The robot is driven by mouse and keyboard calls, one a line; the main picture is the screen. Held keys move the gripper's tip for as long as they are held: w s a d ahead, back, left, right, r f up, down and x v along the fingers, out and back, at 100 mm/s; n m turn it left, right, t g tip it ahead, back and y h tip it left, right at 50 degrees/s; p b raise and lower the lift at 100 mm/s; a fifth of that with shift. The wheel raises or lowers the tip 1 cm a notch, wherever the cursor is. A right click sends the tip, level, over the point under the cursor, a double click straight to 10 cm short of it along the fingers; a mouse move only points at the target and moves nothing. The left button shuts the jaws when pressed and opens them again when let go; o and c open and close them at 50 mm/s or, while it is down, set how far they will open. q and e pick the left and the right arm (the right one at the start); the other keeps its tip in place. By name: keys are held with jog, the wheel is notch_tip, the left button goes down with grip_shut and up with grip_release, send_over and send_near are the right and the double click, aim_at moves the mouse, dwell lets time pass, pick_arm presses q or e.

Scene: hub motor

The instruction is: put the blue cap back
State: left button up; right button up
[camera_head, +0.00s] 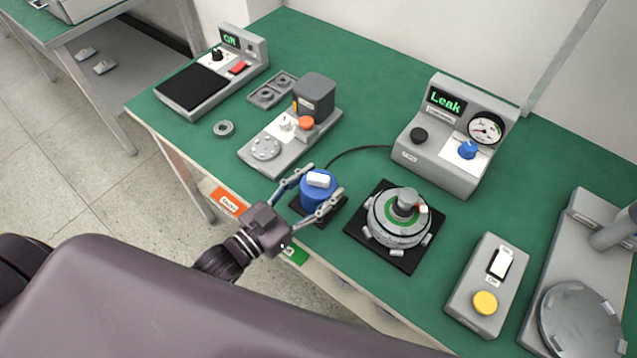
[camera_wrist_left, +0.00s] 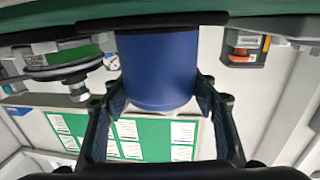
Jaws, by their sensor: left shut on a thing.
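The blue cap (camera_head: 318,192) with a white block on top sits at a small black pad (camera_head: 331,214) near the front edge of the green table. My left gripper (camera_head: 319,190) has one finger on each side of the cap and is shut on it. In the left wrist view the cap (camera_wrist_left: 157,68) fills the middle, between the fingers, against a dark plate edge. I cannot tell whether the cap's base touches the pad. The grey hub motor (camera_head: 398,217) stands on a larger black mat (camera_head: 380,257) to the right. My right gripper is not in view.
A leak tester (camera_head: 455,135) reading "Leak" stands behind, with a black cable running left towards the cap. A grey station (camera_head: 290,142) is behind left, a switch box (camera_head: 487,285) at right. Some green table is clear at the back.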

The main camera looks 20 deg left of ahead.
pick_arm(q)
jog(key=o, duration=1.2)
jog(key=shift+o, duration=0.4)
jog(key=shift+r, duration=0.1)
jog(key=b+v, duration=0.1)
jog(key=v, duration=1.1)
